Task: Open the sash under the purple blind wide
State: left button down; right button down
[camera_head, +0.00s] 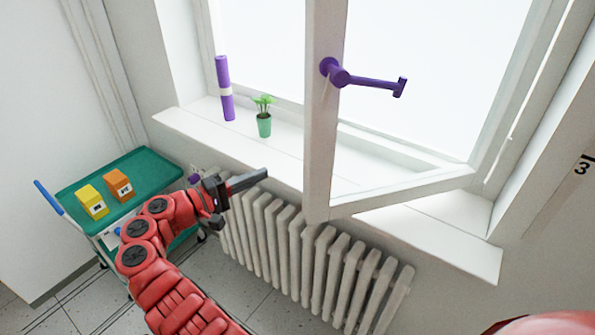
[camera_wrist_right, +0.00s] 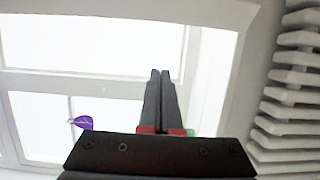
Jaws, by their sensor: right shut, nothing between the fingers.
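The white window sash (camera_head: 325,150) stands partly open, its free edge swung into the room and its far side at the right of the frame. A purple lever handle (camera_head: 365,81) sticks out to the right from its free edge. No blind hangs in view. My right gripper (camera_head: 262,175) is shut and empty, left of the sash's lower free corner, above the radiator and apart from the sash. In the right wrist view its closed fingers (camera_wrist_right: 160,80) point at the bright window; a small purple piece (camera_wrist_right: 83,122) shows at left, too small to identify. My left gripper is out of view.
On the sill (camera_head: 240,142) stand a purple roll with a white band (camera_head: 224,90) and a green potted plant (camera_head: 264,124). A ribbed radiator (camera_head: 300,255) is below. A green-topped cart (camera_head: 140,165) with yellow (camera_head: 92,201) and orange (camera_head: 118,184) boxes stands left.

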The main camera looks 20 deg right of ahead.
jog(key=s+d+p, duration=0.1)
jog(key=d+p, duration=0.6)
jog(key=d, duration=0.2)
jog(key=shift+d+r, duration=0.2)
jog(key=shift+d, duration=0.1)
jog(key=shift+s, duration=0.2)
